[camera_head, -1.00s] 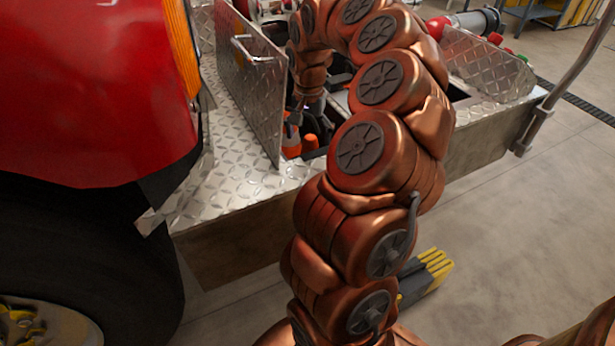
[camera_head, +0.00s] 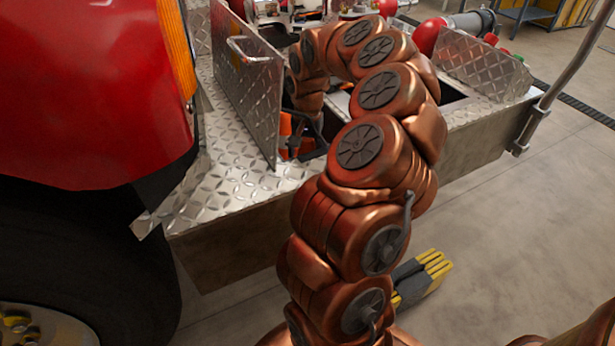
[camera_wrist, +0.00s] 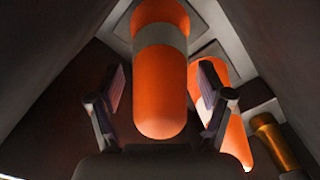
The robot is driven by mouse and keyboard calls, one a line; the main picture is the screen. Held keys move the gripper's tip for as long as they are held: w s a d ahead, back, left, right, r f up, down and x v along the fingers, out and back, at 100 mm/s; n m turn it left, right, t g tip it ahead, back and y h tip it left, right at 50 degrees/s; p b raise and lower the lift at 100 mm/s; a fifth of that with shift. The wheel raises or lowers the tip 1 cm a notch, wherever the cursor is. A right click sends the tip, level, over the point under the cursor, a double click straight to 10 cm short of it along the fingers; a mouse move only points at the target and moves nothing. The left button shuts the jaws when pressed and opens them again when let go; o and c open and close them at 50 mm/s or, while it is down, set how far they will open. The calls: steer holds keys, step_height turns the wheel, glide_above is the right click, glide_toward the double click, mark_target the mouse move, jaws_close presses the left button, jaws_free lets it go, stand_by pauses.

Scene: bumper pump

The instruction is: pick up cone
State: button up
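An orange cone with a pale band (camera_wrist: 160,95) fills the upper middle of the wrist view. Its rounded end points toward my gripper (camera_wrist: 160,90). The gripper is open, with one finger on each side of the cone and visible gaps between. A second orange cone with a pale band (camera_wrist: 234,135) lies behind the right finger, partly hidden. In the head view, orange cone parts (camera_head: 286,128) show inside the compartment beside the raised lid. My arm and gripper hide most of them, and the fingertips cannot be made out there.
The raised diamond-plate lid (camera_head: 252,90) stands just left of my arm. Compartment walls (camera_wrist: 270,45) slope close around the gripper. A brass-coloured cylinder (camera_wrist: 274,140) lies at the right. The red truck body (camera_head: 90,90) is left of the metal deck (camera_head: 225,165).

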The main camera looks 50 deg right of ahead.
jaws_close()
stand_by(0.4)
steer(key=shift+r, duration=0.1)
